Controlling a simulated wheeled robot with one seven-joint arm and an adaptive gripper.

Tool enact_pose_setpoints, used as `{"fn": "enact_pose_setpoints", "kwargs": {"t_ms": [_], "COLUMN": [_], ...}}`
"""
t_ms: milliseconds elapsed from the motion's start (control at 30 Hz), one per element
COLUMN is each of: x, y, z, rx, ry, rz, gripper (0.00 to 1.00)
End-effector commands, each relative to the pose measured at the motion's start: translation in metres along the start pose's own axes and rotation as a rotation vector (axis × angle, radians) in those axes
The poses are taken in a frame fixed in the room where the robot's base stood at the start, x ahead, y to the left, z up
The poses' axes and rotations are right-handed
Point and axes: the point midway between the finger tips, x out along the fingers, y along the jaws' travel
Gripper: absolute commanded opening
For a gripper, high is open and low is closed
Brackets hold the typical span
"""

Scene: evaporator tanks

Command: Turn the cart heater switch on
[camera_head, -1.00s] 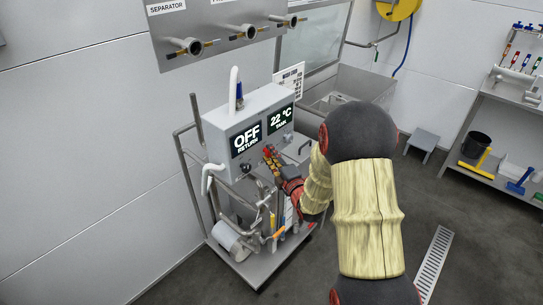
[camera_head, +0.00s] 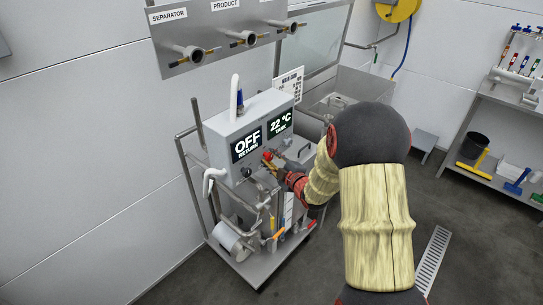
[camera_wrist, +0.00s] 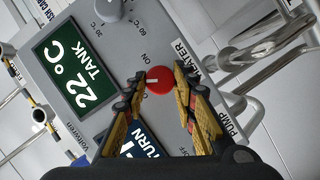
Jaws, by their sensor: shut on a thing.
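The heater switch is a red round knob (camera_wrist: 159,79) on the grey cart panel (camera_wrist: 125,35), beside the label HEATER. It carries a pale pointer line, and an ON mark is printed near it. My gripper (camera_wrist: 160,76) has one fingertip on each side of the knob and is shut on it in the wrist view. In the head view, the red knob (camera_head: 267,155) shows small at my gripper's tip, below the displays. The cart's display (camera_head: 247,144) reads OFF RETURN, and the other display (camera_head: 279,122) reads 22 °C TANK.
Another knob (camera_wrist: 108,9) with temperature marks sits on the same panel. Pipes and a pump (camera_head: 232,240) are low on the cart. A valve panel (camera_head: 225,38) hangs on the wall above. A shelf (camera_head: 490,175) stands at right; the floor between is mostly clear.

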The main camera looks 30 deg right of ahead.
Motion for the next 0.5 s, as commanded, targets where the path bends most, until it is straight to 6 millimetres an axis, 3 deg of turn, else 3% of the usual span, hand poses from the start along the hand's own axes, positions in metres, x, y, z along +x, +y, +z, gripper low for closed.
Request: {"fn": "enact_pose_setpoints", "kwargs": {"t_ms": [500], "x": [-0.0014], "y": [0.0066], "z": [-0.0006], "rx": [0.454], "ry": [-0.004], "rz": [-0.193], "gripper": [0.02]}}
